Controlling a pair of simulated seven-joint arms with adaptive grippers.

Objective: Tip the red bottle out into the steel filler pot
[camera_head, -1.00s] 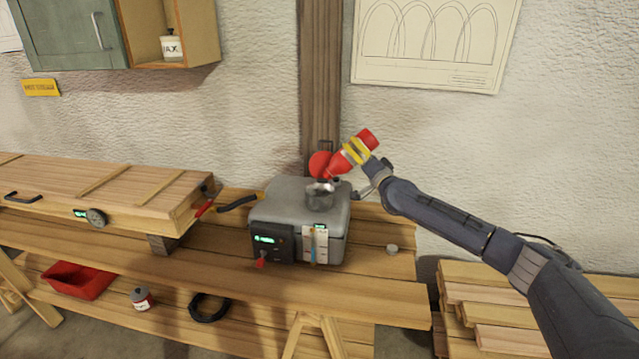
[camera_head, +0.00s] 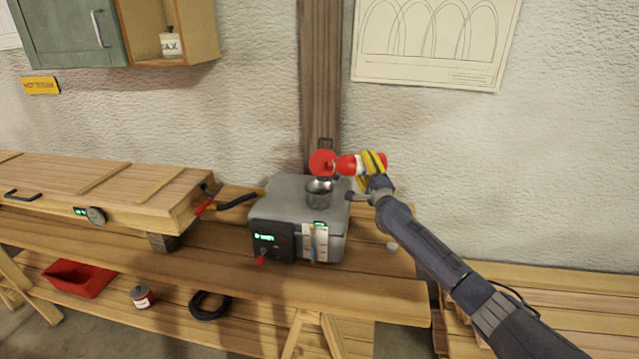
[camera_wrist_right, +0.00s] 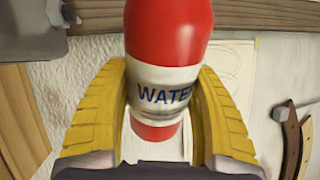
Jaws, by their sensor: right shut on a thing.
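The red bottle (camera_head: 349,164) lies nearly level in the head view, its narrow end pointing left, above and right of the steel filler pot (camera_head: 319,194). The pot stands on top of the grey steam box and its open rim shows. My right gripper (camera_head: 373,170) is shut on the bottle. In the right wrist view the yellow fingers clasp the bottle (camera_wrist_right: 168,35) around its white label, which reads "WATE". No stream is visible, and the pot's contents cannot be made out. My left gripper is not in view.
The grey box (camera_head: 270,212) sits on the wooden bench (camera_head: 340,283). A red disc (camera_head: 322,162) shows just behind the pot, close to the bottle's narrow end. A long wooden chest (camera_head: 110,190) fills the bench's left side. Stacked boards (camera_head: 560,300) lie at right.

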